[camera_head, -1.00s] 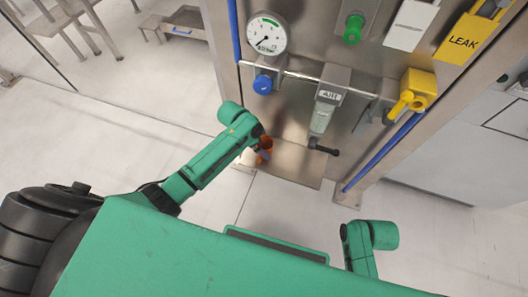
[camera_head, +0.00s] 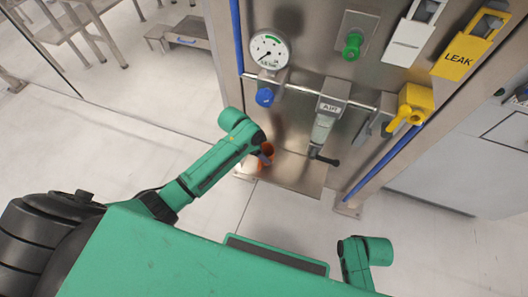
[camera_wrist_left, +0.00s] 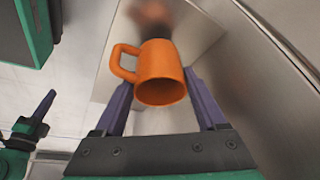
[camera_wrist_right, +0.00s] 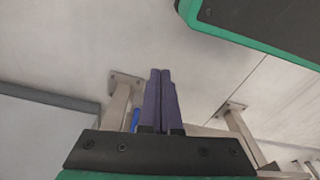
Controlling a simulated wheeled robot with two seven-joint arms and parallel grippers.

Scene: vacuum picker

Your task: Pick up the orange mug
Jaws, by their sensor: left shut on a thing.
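The orange mug (camera_wrist_left: 160,75) sits between the two purple fingers of my left gripper (camera_wrist_left: 158,90) in the left wrist view, with its handle to the left. My left gripper is shut on the mug's body. In the head view the mug (camera_head: 267,149) shows small at the end of my left arm, partly hidden by the gripper. It is held above the steel shelf (camera_head: 300,175), with a blurred orange reflection below it. My right gripper (camera_wrist_right: 160,75) is shut and empty in the right wrist view, over the floor.
A steel panel behind the shelf carries a gauge (camera_head: 269,50), a blue knob (camera_head: 264,97), a green knob (camera_head: 352,46), an AIR fitting (camera_head: 328,112) with a dark handle, and a yellow valve (camera_head: 412,104). Blue pipes run along both sides. The floor in front is clear.

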